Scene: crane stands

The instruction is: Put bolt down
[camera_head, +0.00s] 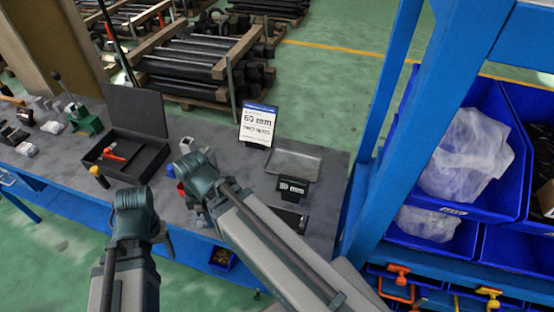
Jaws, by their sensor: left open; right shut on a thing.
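My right gripper (192,166) is over the front middle of the grey workbench (225,165). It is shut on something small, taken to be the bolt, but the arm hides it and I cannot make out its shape. My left gripper (132,196) is open, at the bench's front edge, left of the right one; its fingertips are mostly hidden. A shallow metal tray (293,164) lies on the bench right of my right gripper. A black label reading 50 mm (293,188) stands in front of it. A white sign reading 60 mm (258,122) stands behind.
A blue rack post (415,135) and blue bins (464,207) bound the right side. Some bench is clear behind my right gripper.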

